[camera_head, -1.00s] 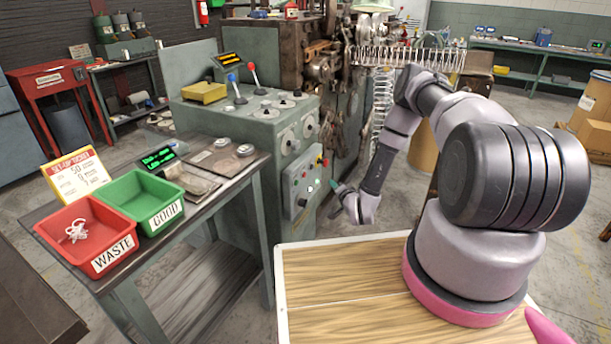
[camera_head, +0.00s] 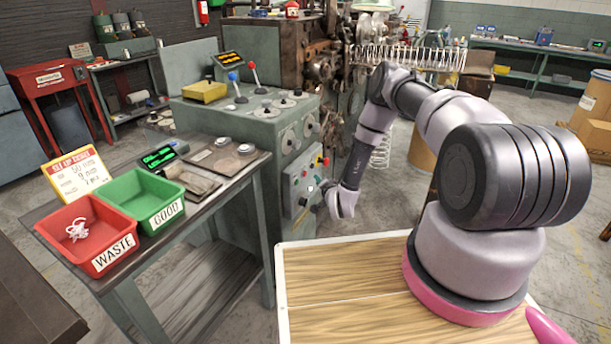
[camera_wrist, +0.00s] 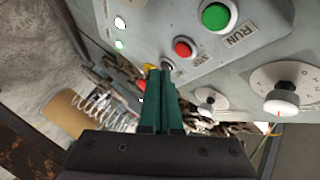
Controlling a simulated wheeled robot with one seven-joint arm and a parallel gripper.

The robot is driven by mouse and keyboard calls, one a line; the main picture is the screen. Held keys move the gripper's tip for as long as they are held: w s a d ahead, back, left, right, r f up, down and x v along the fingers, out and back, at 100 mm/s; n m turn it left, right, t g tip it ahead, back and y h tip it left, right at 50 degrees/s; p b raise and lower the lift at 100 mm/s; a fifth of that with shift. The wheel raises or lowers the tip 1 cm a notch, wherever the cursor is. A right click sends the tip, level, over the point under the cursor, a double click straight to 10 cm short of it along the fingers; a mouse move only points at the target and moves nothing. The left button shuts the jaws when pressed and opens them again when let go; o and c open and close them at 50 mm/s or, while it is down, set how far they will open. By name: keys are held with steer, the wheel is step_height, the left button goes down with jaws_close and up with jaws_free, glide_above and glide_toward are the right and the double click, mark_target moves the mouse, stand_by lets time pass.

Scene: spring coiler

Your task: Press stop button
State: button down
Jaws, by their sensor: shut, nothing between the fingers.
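The control panel (camera_head: 298,190) is on the front of the grey-green machine. In the wrist view a small red button (camera_wrist: 184,47) sits beside a label that appears to read STOP, next to the larger green RUN button (camera_wrist: 216,16). My gripper (camera_wrist: 155,74) has its green fingers closed together and empty. Its tips appear just left of and below the red button in the wrist view; whether they touch the panel I cannot tell. In the head view my gripper is at the panel's right side, its fingertips hard to make out.
A white dial (camera_wrist: 283,97) and a yellow button (camera_wrist: 152,68) are near the fingers. A chain and coiled spring (camera_wrist: 97,106) show beyond the panel's edge. Left of the machine, a bench holds a red WASTE bin (camera_head: 88,235) and green GOOD bin (camera_head: 142,198).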

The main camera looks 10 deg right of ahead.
steer(key=shift+w+a, duration=0.6)
steer(key=shift+a, duration=0.25)
steer(key=shift+w+a, duration=0.1)
steer(key=shift+a, duration=0.05)
stand_by(1.4)
steer(key=shift+w+a, duration=0.15)
steer(key=shift+a, duration=0.05)
steer(key=shift+w+a, duration=0.2)
steer(key=shift+a, duration=0.1)
stand_by(0.9)
steer(key=shift+s+d, duration=0.45)
steer(key=shift+d, duration=0.15)
steer(key=shift+s+d, duration=0.75)
steer(key=shift+d, duration=0.3)
steer(key=shift+s+d, duration=0.75)
steer(key=shift+d, duration=0.25)
